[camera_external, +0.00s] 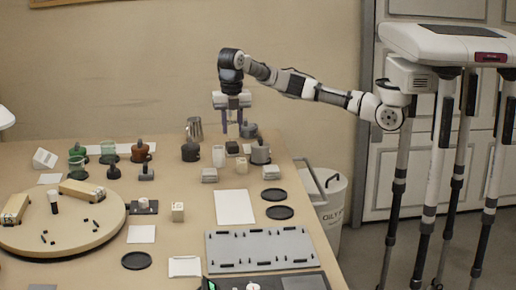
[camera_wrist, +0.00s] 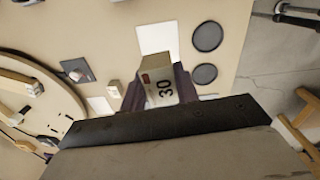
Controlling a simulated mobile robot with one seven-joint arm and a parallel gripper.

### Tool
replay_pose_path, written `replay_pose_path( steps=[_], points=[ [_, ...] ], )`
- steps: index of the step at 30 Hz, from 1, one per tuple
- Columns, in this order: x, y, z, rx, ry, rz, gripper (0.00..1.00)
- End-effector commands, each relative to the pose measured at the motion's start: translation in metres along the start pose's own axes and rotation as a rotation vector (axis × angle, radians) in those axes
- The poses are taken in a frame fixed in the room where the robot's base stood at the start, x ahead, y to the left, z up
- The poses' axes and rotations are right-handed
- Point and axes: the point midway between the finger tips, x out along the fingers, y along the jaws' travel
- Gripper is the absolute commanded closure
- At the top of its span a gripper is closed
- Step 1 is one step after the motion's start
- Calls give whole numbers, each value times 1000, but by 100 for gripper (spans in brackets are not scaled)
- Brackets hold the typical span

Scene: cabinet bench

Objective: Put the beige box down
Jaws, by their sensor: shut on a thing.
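The beige box (camera_wrist: 155,72), with a black "30" and a small reddish mark on it, sits between the two dark fingers of my gripper (camera_wrist: 160,90) in the wrist view. The fingers are shut on its sides. In the external view my gripper (camera_external: 232,124) points down above the back of the table, near the dark cups. I cannot make out the box clearly between the fingers there. The wrist view shows bare table and a white sheet (camera_wrist: 157,38) beyond the box.
The tan table (camera_external: 185,238) holds cups, small blocks and a round wooden board (camera_external: 100,232) at left. Black discs (camera_external: 274,194) lie right of a white sheet (camera_external: 234,207). A grey slotted tray (camera_external: 260,249) is at the front. A bin (camera_external: 330,205) stands beyond the right edge.

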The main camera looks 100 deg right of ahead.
Motion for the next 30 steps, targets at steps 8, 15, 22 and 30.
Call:
replay_pose_path(
  steps=[8,15,22,30],
  points=[
    [-3,-2,-12,-38,1,0,94],
    [7,-2,-11,-35,0,-1,94],
    [62,-3,-10,-35,-1,-3,94],
    [129,-2,-11,-34,0,-1,94]
  ],
)
